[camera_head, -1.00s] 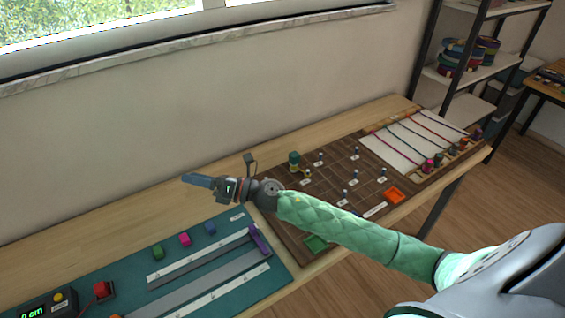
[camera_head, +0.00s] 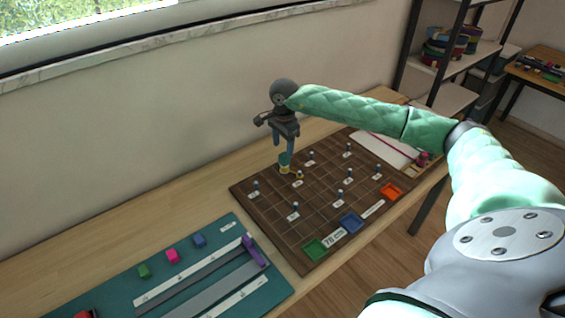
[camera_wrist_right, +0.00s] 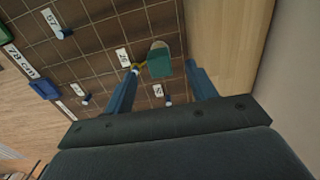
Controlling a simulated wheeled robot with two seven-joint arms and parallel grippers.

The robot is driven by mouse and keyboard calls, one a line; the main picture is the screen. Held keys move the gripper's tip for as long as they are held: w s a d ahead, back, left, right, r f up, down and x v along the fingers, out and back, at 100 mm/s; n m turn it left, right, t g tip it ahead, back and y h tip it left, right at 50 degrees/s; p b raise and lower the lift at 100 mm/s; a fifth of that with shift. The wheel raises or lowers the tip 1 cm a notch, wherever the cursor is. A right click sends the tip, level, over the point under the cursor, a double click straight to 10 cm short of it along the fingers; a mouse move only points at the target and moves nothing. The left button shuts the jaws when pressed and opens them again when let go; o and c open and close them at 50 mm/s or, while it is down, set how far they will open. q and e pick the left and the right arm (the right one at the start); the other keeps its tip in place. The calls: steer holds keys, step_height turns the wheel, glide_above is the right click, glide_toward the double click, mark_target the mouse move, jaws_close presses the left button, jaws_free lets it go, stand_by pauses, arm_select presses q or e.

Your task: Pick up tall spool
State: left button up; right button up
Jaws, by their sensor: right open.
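The tall spool, green with a pale end, stands at the back edge of the brown gridded board (camera_head: 262,212) in the head view (camera_head: 284,168). My right gripper (camera_head: 284,152) is open and points down right over it. In the right wrist view the spool (camera_wrist_right: 159,62) shows between the two spread fingertips (camera_wrist_right: 162,70), closer to the left finger. I cannot tell whether a finger touches it. A yellow strand sits beside the spool. My left gripper is not in view.
Several small pegs with white labels stand on the board near the spool. Green (camera_head: 315,249), blue (camera_head: 351,222) and orange (camera_head: 390,191) trays line its front edge. A teal mat (camera_head: 215,243) with small colored blocks lies to the left. The wall is close behind.

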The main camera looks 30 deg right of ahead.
mark_target(286, 159)
steer(key=shift+d+f, duration=0.2)
steer(key=shift+d, duration=0.2)
step_height(286, 159, down, 2)
step_height(286, 159, down, 5)
steer(key=shift+d+r+b, duration=0.15)
steer(key=shift+b, duration=0.25)
steer(key=shift+f, duration=0.25)
steer(key=shift+c, duration=0.9)
steer(key=c, duration=0.9)
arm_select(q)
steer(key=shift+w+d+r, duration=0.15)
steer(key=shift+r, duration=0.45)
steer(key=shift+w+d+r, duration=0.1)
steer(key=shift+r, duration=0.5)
arm_select(e)
steer(key=shift+r, duration=0.15)
